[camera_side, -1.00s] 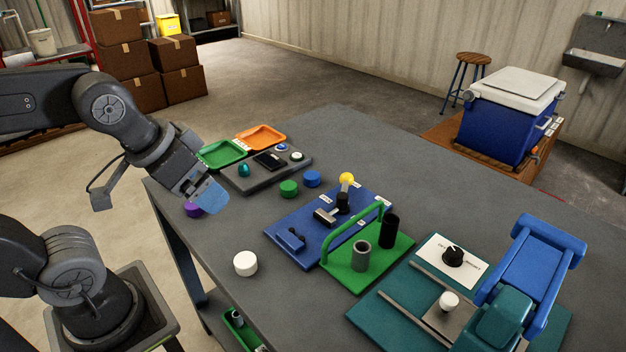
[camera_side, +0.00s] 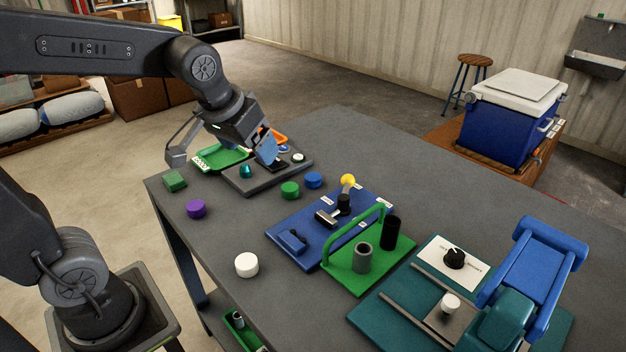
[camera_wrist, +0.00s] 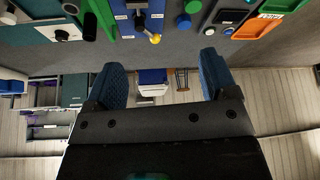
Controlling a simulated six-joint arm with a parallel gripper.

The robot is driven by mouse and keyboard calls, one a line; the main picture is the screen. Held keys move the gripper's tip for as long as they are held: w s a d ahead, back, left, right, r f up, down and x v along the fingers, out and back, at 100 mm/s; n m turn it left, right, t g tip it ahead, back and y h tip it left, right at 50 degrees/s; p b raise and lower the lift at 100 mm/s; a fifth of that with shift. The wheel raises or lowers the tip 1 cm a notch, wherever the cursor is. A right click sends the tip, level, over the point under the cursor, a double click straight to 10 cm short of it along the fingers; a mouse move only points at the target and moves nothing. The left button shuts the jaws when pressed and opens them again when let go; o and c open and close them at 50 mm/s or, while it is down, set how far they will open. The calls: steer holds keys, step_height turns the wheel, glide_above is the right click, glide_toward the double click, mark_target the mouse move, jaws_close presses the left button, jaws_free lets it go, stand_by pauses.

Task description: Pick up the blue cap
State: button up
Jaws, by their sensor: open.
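The blue cap (camera_side: 313,180) stands on the grey table, just right of and behind the green cap (camera_side: 290,190) in the side view. My gripper (camera_side: 267,152) is open and empty over the grey panel, left of the blue cap and higher than it. In the wrist view my gripper (camera_wrist: 161,80) shows two blue fingers wide apart with nothing between them. Small round caps show near the top of that view, one of them green (camera_wrist: 193,6).
The blue board (camera_side: 285,237) with a yellow-knobbed lever (camera_side: 347,181) is close to the blue cap.

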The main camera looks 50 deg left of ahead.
steer(key=w+a+f+n, duration=0.1)
steer(key=w+a+f, duration=0.15)
steer(key=w, duration=0.45)
steer(key=n+g+y, duration=0.1)
steer(key=n+y, duration=0.1)
steer(key=n, duration=0.1)
glide_toward(313, 177)
steer(key=x, duration=0.3)
steer(key=shift+s+a+f, duration=0.15)
steer(key=shift+a, duration=0.2)
steer(key=shift+w+d+x, duration=0.15)
steer(key=shift+x, duration=1.45)
steer(key=shift+w+d+x, duration=0.1)
steer(key=shift+x, duration=1.5)
steer(key=shift+c, duration=0.4)
steer(key=c, duration=0.9)
